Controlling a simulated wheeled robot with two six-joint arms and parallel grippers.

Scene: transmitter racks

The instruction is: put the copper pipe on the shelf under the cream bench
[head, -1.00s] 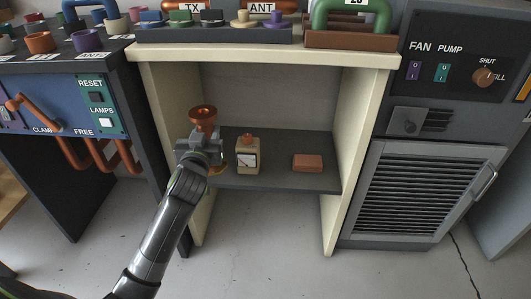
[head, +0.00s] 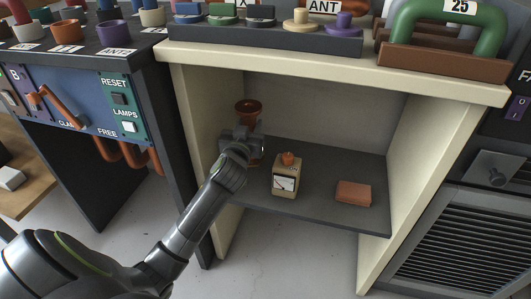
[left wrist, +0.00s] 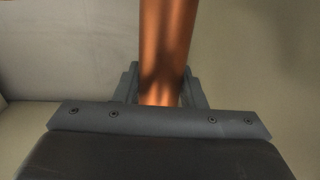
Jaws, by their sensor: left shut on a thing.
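The cream bench (head: 428,82) has an open bay with a dark grey shelf (head: 318,209) low inside it. My left gripper (head: 246,142) reaches into the left part of the bay and is shut on the copper pipe (head: 249,107). The pipe is upright, with its wide flanged top above the jaws and a little copper showing below them. I cannot tell whether its foot touches the shelf. In the left wrist view the pipe (left wrist: 165,50) stands between the fingers. My right gripper is out of view.
On the shelf, a cream meter box (head: 285,183) with an orange knob stands right of the pipe, and a reddish-brown block (head: 353,192) lies farther right. The shelf between and in front of them is clear. Bench side walls bound the bay.

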